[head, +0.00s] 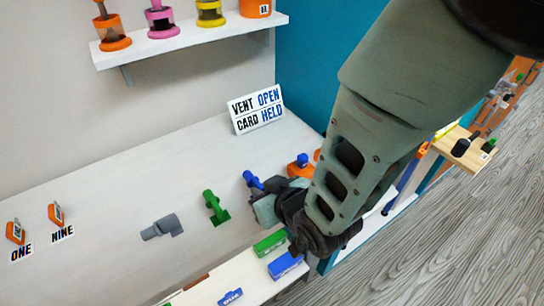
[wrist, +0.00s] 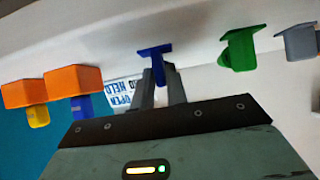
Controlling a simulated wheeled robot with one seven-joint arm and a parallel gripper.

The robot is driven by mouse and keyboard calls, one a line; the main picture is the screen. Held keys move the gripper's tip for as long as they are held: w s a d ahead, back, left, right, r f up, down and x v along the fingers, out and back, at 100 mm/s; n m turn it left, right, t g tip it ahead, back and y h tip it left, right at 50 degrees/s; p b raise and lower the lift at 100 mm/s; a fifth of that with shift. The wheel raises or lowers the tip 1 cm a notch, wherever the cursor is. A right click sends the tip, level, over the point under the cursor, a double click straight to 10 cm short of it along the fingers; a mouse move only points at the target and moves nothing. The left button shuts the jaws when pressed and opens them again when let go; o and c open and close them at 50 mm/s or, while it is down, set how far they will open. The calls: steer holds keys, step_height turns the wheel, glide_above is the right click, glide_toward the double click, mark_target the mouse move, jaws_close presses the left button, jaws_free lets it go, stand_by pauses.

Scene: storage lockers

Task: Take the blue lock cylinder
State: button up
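The blue lock cylinder (head: 253,180) is on the pale counter, right of a green one. In the wrist view the blue lock cylinder (wrist: 155,51) has a wide flat end and a narrow stem. My gripper (head: 262,194) is right at it and hides its lower part in the head view. In the wrist view the two fingers of my gripper (wrist: 159,74) stand on either side of the stem, very close to it. I cannot tell whether they press on it.
A green piece (head: 214,207) and a grey piece (head: 163,228) stand to the left. An orange block with a blue knob (head: 302,161) is close on the right. A sign (head: 256,109) reads "VENT OPEN CARD HELD". A lower shelf (head: 240,275) holds green and blue boxes.

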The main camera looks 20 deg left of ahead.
jaws_close()
steer(key=shift+r, duration=0.1)
step_height(320, 180, up, 7)
steer(key=p, duration=0.4)
steer(key=shift+p, duration=0.3)
stand_by(0.8)
stand_by(0.4)
steer(key=shift+s+d+b, duration=0.55)
steer(key=shift+s+d, duration=1.05)
steer(key=shift+d, duration=0.3)
